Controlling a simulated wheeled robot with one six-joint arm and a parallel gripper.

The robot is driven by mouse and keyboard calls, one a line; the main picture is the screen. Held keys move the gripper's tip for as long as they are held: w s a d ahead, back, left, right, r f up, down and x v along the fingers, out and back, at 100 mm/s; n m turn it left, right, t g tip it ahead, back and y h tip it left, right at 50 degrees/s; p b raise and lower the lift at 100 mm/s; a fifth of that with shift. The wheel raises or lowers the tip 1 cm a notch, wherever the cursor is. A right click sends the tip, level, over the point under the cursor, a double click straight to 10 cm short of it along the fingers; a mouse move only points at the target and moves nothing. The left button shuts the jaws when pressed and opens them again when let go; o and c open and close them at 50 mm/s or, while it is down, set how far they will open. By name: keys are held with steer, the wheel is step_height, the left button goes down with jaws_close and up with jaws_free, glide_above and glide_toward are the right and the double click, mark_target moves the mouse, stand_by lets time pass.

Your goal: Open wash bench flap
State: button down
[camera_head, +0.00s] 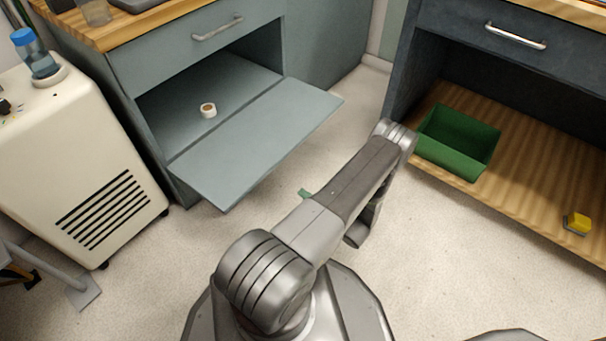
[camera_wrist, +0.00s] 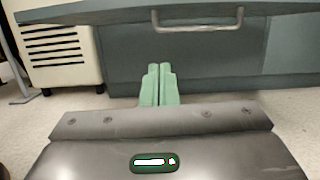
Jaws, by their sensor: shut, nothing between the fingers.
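The wash bench flap (camera_head: 262,138) is a grey-blue panel folded down and out, lying about level in front of the open compartment of the grey-blue bench (camera_head: 135,62). In the wrist view the flap (camera_wrist: 90,13) shows nearly edge-on across the top, with a bar handle (camera_wrist: 199,28) hanging below it. My gripper (camera_wrist: 158,72) has pale green fingers shut together and empty. It is low, in front of the flap and apart from it. In the head view only a green finger piece (camera_head: 304,193) shows beside my arm; the rest is hidden.
A tape roll (camera_head: 208,110) lies inside the open compartment. A drawer handle (camera_head: 217,28) is above. A cream cooler-like unit (camera_head: 75,170) stands left. At right, a dark bench's wooden shelf (camera_head: 530,195) holds a green bin (camera_head: 455,158) and a yellow-topped block (camera_head: 577,223). Floor between is clear.

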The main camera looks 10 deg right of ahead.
steer(key=w+a+r+b, duration=0.3)
steer(key=w+a+r, duration=0.3)
steer(key=w, duration=0.1)
steer(key=shift+w, duration=0.4)
steer(key=shift+a+r, duration=0.1)
